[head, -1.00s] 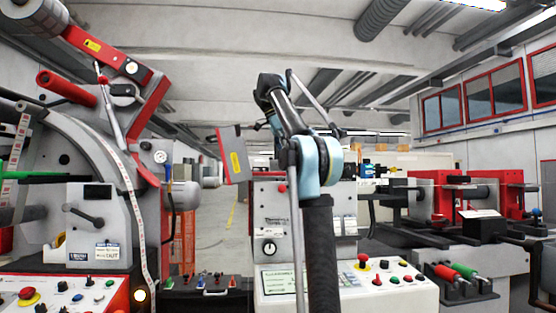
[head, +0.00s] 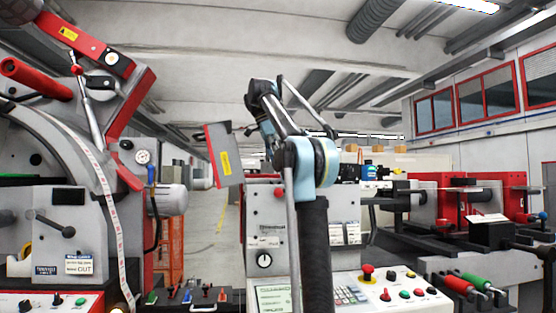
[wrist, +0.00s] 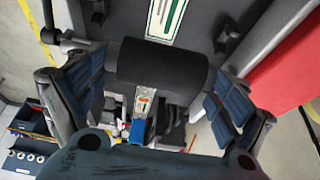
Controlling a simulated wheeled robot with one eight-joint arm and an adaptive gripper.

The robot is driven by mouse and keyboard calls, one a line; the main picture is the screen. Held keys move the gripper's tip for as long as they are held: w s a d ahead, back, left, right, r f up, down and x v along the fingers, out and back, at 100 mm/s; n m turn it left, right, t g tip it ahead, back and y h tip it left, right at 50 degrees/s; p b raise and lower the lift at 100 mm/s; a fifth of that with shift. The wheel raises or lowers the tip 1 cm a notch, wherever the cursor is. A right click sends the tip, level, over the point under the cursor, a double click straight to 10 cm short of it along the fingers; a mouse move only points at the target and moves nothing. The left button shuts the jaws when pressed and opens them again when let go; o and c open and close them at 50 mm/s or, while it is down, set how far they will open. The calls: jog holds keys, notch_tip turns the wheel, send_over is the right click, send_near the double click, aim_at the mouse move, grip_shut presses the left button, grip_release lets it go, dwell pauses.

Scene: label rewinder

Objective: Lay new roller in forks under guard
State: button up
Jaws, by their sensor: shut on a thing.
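My gripper (wrist: 158,92) shows in the wrist view, with blue-padded fingers on the left and right. A black roller (wrist: 160,66) lies crosswise between the fingers, and the gripper is shut on it. A red and grey panel with a yellow label (head: 222,156), perhaps the guard, hangs tilted just left of my arm. A red and grey surface (wrist: 285,75) is close to the right finger in the wrist view. I cannot make out the forks.
A grey and red machine (head: 60,190) fills the left. A control panel with buttons (head: 385,293) stands low behind my arm. A blue tool tray (wrist: 25,145) is below.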

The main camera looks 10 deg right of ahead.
jog(key=shift+s+f, duration=0.1)
jog(key=shift+f, duration=3.9)
jog(key=shift+f, duration=0.3)
jog(key=o, duration=1.3)
jog(key=shift+r, duration=0.1)
jog(key=shift+r, duration=4.15)
